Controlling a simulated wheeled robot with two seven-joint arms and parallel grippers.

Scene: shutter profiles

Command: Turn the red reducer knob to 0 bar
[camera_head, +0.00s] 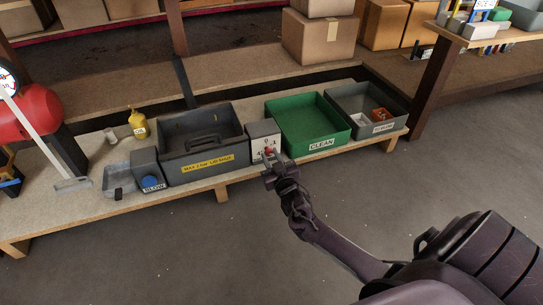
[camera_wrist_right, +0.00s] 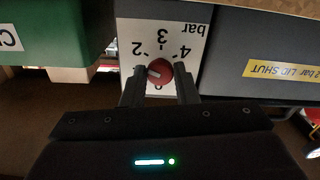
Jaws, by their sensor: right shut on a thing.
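The red reducer knob (camera_head: 269,152) sits on a white dial plate (camera_head: 262,144) on the front of a small grey box (camera_head: 262,129). In the right wrist view the knob (camera_wrist_right: 160,72) is turned upside down with its dial (camera_wrist_right: 162,22), which shows 2, 3, 4 and "bar". A white mark on the knob points to the picture's left, below the 2. A figure below the knob is partly hidden. My right gripper (camera_wrist_right: 159,84) is shut on the knob, one finger on each side; it also shows in the head view (camera_head: 269,164). My left gripper is out of view.
A green CLEAN bin (camera_head: 305,146) stands right of the box, and a dark grey lidded bin (camera_head: 180,171) with a yellow label stands left. A blue BLOW knob (camera_head: 151,183) is farther left on the bench (camera_head: 90,215). The floor in front is clear.

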